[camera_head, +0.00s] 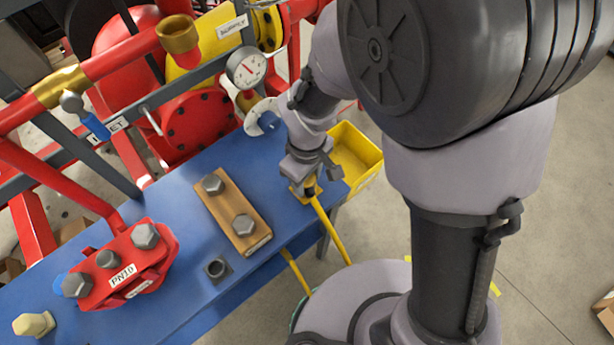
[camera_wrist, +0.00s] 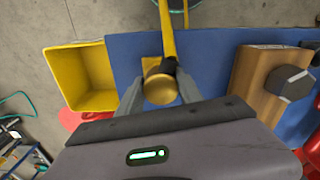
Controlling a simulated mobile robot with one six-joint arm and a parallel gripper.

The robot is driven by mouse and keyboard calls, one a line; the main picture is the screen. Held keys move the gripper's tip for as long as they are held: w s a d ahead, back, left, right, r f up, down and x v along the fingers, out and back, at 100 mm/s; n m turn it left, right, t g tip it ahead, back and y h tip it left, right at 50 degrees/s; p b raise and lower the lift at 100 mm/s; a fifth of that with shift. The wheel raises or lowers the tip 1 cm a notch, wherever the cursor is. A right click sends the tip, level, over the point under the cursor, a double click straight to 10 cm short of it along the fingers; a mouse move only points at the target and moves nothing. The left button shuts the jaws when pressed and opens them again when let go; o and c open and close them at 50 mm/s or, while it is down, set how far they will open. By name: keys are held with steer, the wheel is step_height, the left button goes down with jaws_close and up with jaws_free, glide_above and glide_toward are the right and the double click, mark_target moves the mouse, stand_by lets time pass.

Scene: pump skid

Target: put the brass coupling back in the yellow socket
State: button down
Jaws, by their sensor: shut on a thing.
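The brass coupling (camera_wrist: 160,89) is round and sits between the two fingers of my gripper (camera_wrist: 158,95) in the wrist view. My gripper is shut on it. A yellow hose or bar (camera_wrist: 168,35) with a black end runs from beside the coupling over the table edge; it also shows in the head view (camera_head: 328,229). The yellow socket (camera_wrist: 151,69) looks like a square plate on the blue table, partly hidden under the coupling. In the head view my gripper (camera_head: 306,183) is low over this yellow plate. I cannot tell whether the coupling is seated or just above it.
A yellow bin (camera_head: 357,160) stands beyond the table end. A wooden block (camera_head: 232,211) with two hex bolts lies left of my gripper on the blue table (camera_head: 180,225). A dark square fitting (camera_head: 217,269), a red flange (camera_head: 128,270) and a gauge (camera_head: 246,68) are further left or behind.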

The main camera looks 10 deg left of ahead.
steer(key=c, duration=0.7)
jaws_free()
step_height(320, 180, up, 18)
steer(key=p, duration=0.7)
steer(key=shift+f, duration=0.25)
steer(key=shift+d, duration=0.1)
steer(key=s+d+r+m+t+y+b, duration=0.1)
steer(key=s+d+r+m+t+b, duration=0.2)
steer(key=d+m, duration=0.5)
steer(key=s+d+r+m+t+y+b, duration=0.1)
steer(key=s+d+r+m+t+b, duration=0.1)
steer(key=d+m, duration=0.5)
step_height(320, 180, up, 2)
steer(key=shift+s+d+r+m+t+b, duration=0.2)
steer(key=shift+s+d+m+t+b, duration=0.25)
steer(key=shift+s+m, duration=0.4)
